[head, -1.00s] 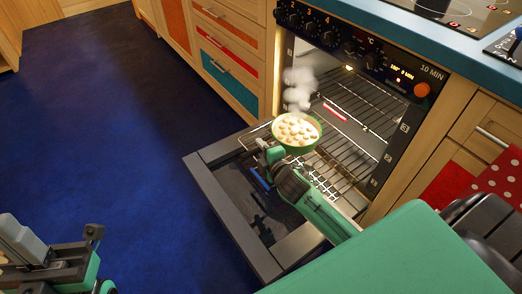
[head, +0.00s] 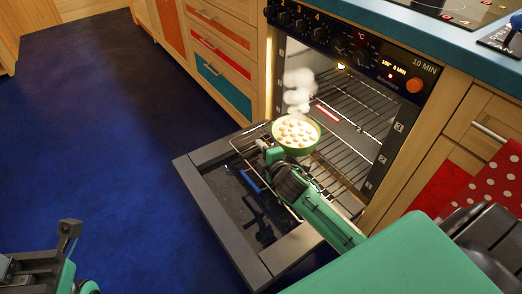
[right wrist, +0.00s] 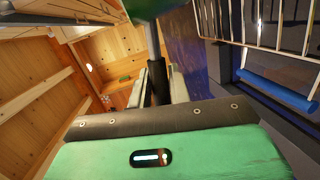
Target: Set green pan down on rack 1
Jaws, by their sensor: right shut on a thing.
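The green pan (head: 298,151) is full of pale round pieces and gives off steam. My right gripper (head: 270,156) is shut on its handle and holds it upright at the oven mouth. In the right wrist view a dark handle (right wrist: 158,82) lies between the fingers, with the green pan (right wrist: 150,8) at the top edge. A wire rack (head: 240,143) extends from the oven under and beside the pan; I cannot tell whether they touch or which rack is number 1. My left gripper (head: 38,270) is partly in view at lower left, its jaws unclear.
The oven door (head: 205,190) hangs open below the pan. A higher wire rack (head: 352,98) is inside the oven. A blue bar (head: 250,182) lies by the extended rack. Drawers (head: 222,48) stand left of the oven; the blue floor (head: 110,130) is clear.

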